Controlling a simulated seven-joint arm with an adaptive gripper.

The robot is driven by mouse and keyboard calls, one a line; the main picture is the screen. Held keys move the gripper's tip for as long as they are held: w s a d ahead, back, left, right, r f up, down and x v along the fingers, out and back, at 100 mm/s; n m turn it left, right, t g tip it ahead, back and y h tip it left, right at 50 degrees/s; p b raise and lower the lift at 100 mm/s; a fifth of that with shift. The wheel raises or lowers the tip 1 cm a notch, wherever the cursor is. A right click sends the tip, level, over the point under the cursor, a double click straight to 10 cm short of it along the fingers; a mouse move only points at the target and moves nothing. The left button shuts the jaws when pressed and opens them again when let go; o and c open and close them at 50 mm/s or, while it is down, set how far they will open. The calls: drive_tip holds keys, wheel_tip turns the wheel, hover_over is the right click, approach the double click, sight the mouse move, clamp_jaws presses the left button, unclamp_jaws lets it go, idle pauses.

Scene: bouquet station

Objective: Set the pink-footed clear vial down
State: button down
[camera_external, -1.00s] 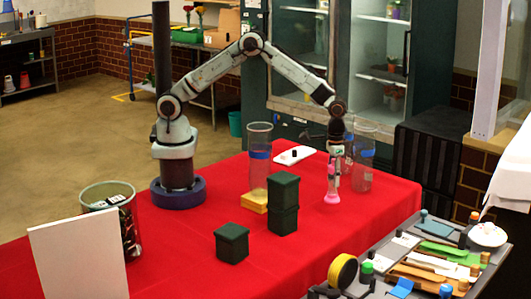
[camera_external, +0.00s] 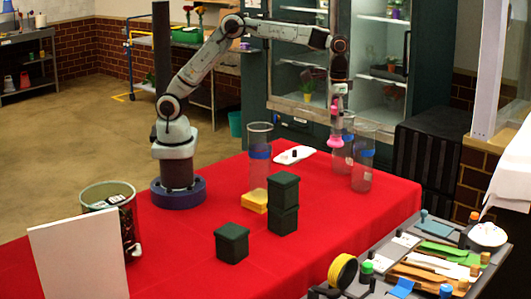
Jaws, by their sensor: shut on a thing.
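The pink-footed clear vial (camera_external: 336,141) is upright, high above the red table, with its pink foot down. My gripper (camera_external: 337,112) points down and is shut on the vial's upper part. The clear body is small and hard to make out against the dark cabinet. The foot is well clear of the cloth and, in the picture, overlaps the edge of a clear cylinder behind or beside it; I cannot tell whether they touch.
Two tall clear cylinders with blue bands (camera_external: 362,170) stand at the table's right. Another (camera_external: 258,172) stands on a yellow block (camera_external: 254,201). Stacked dark green boxes (camera_external: 283,205) stand in the middle, a single one (camera_external: 232,243) nearby. A white tray (camera_external: 293,155) lies behind. The red cloth (camera_external: 340,225) is bare at front right.

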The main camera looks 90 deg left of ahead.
drive_tip(key=s+d+r+m, duration=0.2)
drive_tip(key=s+d+m, duration=0.4)
drive_tip(key=s+d, duration=0.7)
drive_tip(key=s+d+m, duration=0.2)
drive_tip(key=s+m, duration=0.1)
drive_tip(key=s, duration=0.4)
drive_tip(key=s+d+m, duration=0.2)
drive_tip(key=s+d, duration=0.1)
drive_tip(key=s, duration=0.4)
drive_tip(key=s+a+f+m, duration=0.1)
drive_tip(key=s+a+m, duration=0.15)
drive_tip(key=s, duration=0.55)
drive_tip(key=s+a+f+m, duration=0.15)
drive_tip(key=s+m, duration=0.25)
drive_tip(key=s, duration=0.4)
drive_tip(key=shift+w+d+f, duration=0.1)
drive_tip(key=shift+w+f, duration=0.05)
drive_tip(key=shift+f, duration=4.85)
drive_tip(key=shift+w+f, duration=0.15)
drive_tip(key=shift+f, duration=4.8)
drive_tip(key=shift+f, duration=0.1)
drive_tip(key=c, duration=0.8)
unclamp_jaws()
drive_tip(key=shift+o, duration=0.2)
